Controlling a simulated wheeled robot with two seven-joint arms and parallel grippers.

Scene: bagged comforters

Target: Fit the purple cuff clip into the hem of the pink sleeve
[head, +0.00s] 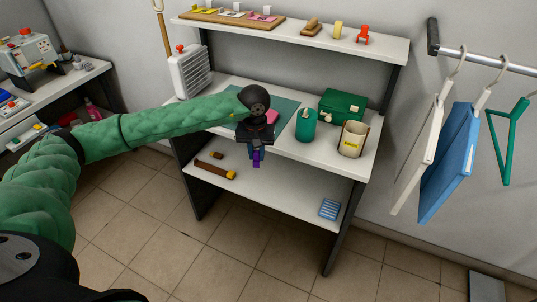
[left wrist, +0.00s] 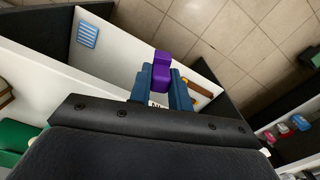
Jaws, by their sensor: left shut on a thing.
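My left gripper (head: 256,151) points down in front of the workbench's front edge. It is shut on the purple cuff clip (head: 257,160), which hangs below the fingertips. In the left wrist view the purple clip (left wrist: 162,58) sits between the two blue fingers of the left gripper (left wrist: 162,84) and sticks out past their tips. A small pink piece (head: 271,116), probably the pink sleeve, lies on the green mat (head: 285,107) behind the gripper and is partly hidden by it. The hem cannot be made out. My right gripper is in neither view.
The white bench top (head: 335,152) also carries a teal cylinder (head: 305,125), a green box (head: 343,104), a beige container (head: 353,139) and a white heater-like unit (head: 190,72). A lower shelf (head: 281,190) and an upper shelf (head: 340,45) hold small items.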

